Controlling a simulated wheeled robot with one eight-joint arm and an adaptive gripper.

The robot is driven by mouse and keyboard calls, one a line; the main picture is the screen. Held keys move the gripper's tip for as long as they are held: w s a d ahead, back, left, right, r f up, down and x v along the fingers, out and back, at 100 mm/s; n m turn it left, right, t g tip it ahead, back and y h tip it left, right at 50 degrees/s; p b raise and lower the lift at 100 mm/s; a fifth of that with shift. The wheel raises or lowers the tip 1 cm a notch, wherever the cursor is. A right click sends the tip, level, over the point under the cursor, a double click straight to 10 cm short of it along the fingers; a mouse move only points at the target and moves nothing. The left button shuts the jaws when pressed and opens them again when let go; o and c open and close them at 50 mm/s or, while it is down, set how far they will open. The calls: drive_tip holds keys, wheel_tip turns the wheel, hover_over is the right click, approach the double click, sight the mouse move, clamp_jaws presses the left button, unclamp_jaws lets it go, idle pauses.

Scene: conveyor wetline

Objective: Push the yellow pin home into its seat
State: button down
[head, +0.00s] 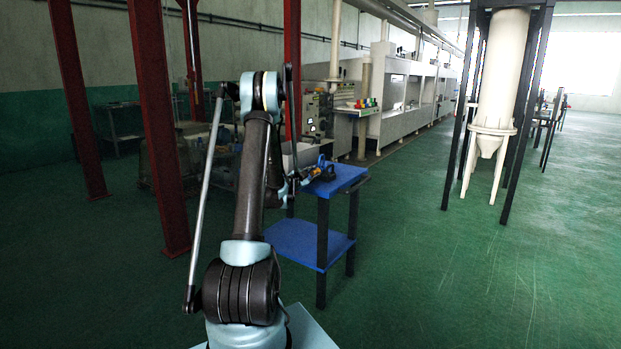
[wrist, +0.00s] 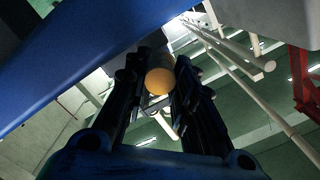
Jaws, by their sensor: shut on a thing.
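The yellow pin shows as a round orange-yellow end (wrist: 159,82) between the two dark fingers of my gripper (wrist: 160,70) in the wrist view. My gripper is shut on it. In the head view my gripper (head: 318,171) is small and dark, over the top of the blue cart (head: 345,181), partly hidden behind my arm. The pin's seat cannot be made out in either view, so I cannot tell how the pin stands to it.
The blue cart has a lower shelf (head: 305,243) and dark legs. A broad blue surface (wrist: 75,60) crosses the wrist view's upper left, close to the fingers. Red columns (head: 155,120) stand at left.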

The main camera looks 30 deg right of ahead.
drive_tip(key=shift+w+d, duration=0.15)
drive_tip(key=shift+d, duration=0.2)
drive_tip(key=c, duration=1.3)
unclamp_jaws()
drive_tip(key=v, duration=1.2)
